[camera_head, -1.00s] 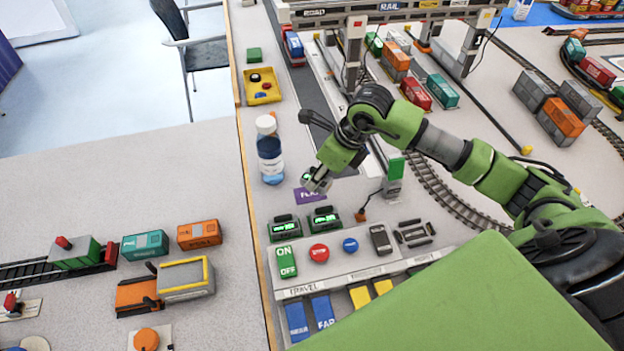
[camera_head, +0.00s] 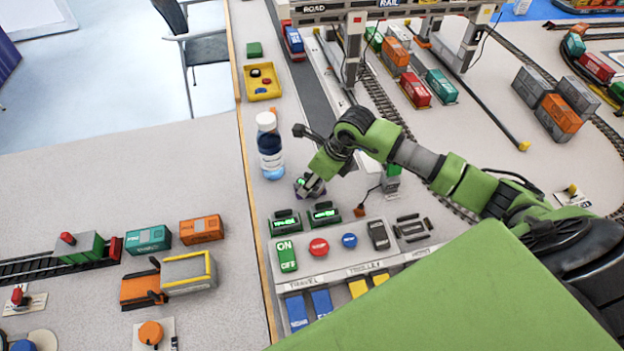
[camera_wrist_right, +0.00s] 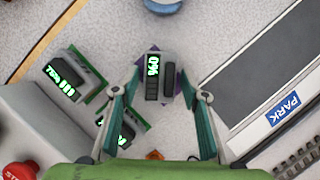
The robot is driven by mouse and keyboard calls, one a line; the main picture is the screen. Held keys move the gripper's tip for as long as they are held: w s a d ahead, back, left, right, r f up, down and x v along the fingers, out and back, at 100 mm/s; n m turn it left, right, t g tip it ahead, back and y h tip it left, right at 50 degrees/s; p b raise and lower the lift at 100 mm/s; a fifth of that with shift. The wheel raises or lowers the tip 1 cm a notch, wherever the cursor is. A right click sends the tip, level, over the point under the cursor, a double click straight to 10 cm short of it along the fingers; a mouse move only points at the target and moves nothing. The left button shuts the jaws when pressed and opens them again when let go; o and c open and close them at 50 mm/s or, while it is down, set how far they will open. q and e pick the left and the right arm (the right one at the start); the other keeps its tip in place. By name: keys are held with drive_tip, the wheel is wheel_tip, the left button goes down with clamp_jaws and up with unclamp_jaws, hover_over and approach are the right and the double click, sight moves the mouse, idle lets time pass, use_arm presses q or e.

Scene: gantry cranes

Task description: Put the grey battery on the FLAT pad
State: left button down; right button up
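The grey battery (camera_wrist_right: 153,88), with a lit green percentage display, lies over the purple FLAT pad (camera_wrist_right: 180,104) in the right wrist view. It seems to rest there, though its underside is hidden. Only edges of the pad show around it, and its lettering is covered. My right gripper (camera_wrist_right: 160,73) has its fingers on either side of the battery, with narrow gaps visible. In the head view the right gripper (camera_head: 310,186) is low at the pad, beside the bottle, and mostly hides the battery. My left gripper is in neither view.
Two lit battery units (camera_head: 285,222) and (camera_head: 324,213) stand just in front. The control panel (camera_head: 330,262) with red and blue buttons lies nearer. A yellow tray (camera_head: 262,84) and gantry legs are farther back.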

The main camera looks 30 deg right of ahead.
drive_tip(key=shift+r, duration=0.1)
drive_tip(key=shift+r, duration=0.15)
drive_tip(key=b+v, duration=0.1)
drive_tip(key=v, duration=1)
drive_tip(key=shift+s+r, duration=0.2)
drive_tip(key=shift+r, duration=0.15)
drive_tip(key=shift+d+f, duration=0.1)
